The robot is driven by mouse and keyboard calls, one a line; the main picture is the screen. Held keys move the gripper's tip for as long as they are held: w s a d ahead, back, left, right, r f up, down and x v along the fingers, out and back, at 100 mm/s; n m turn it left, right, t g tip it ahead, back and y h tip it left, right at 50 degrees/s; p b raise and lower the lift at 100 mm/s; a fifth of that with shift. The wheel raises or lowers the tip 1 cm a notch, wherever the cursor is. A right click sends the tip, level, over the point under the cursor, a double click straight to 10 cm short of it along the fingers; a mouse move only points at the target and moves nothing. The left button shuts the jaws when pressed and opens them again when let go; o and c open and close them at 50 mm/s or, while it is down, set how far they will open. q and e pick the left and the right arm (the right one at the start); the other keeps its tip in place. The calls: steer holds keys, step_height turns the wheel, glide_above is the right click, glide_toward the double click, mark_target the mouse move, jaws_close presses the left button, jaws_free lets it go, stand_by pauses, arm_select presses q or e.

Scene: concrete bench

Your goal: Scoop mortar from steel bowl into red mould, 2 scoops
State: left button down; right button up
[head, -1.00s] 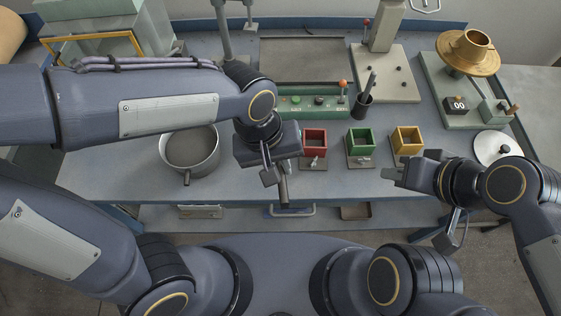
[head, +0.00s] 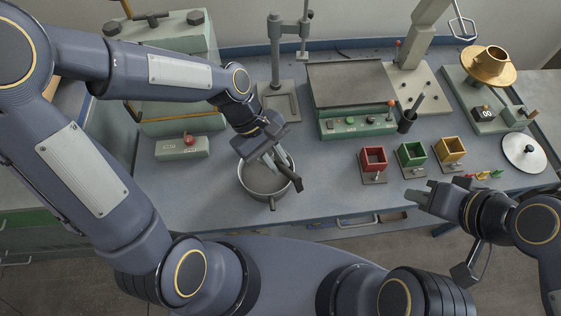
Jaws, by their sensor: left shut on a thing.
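The steel bowl (head: 246,184) stands on the bench left of centre, its inside partly hidden by my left gripper. My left gripper (head: 268,155) is over the bowl, shut on a dark-handled scoop (head: 291,179). The scoop's head is hidden or too small to tell, and I cannot see whether it carries mortar. The red mould (head: 373,155) stands upright on a small plate to the right of the bowl; I cannot tell what is inside it. My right gripper (head: 419,194) is open and empty near the bench's front edge, in front of the moulds.
A green mould (head: 411,153) and a yellow mould (head: 450,149) stand right of the red one. A dark cup with tools (head: 406,123) and a green control box (head: 357,124) are behind them. A white disc (head: 524,152) lies far right. Bench between bowl and red mould is clear.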

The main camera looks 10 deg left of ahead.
arm_select(q)
steer(key=f, duration=0.1)
steer(key=w+a+f+g+h+b, duration=0.1)
steer(key=f+g+h+b, duration=0.1)
steer(key=shift+w+a, duration=0.25)
steer(key=shift+a, duration=0.05)
steer(key=shift+h, duration=0.3)
steer(key=shift+f+b, duration=1.7)
steer(key=shift+f, duration=0.95)
steer(key=shift+w, duration=0.1)
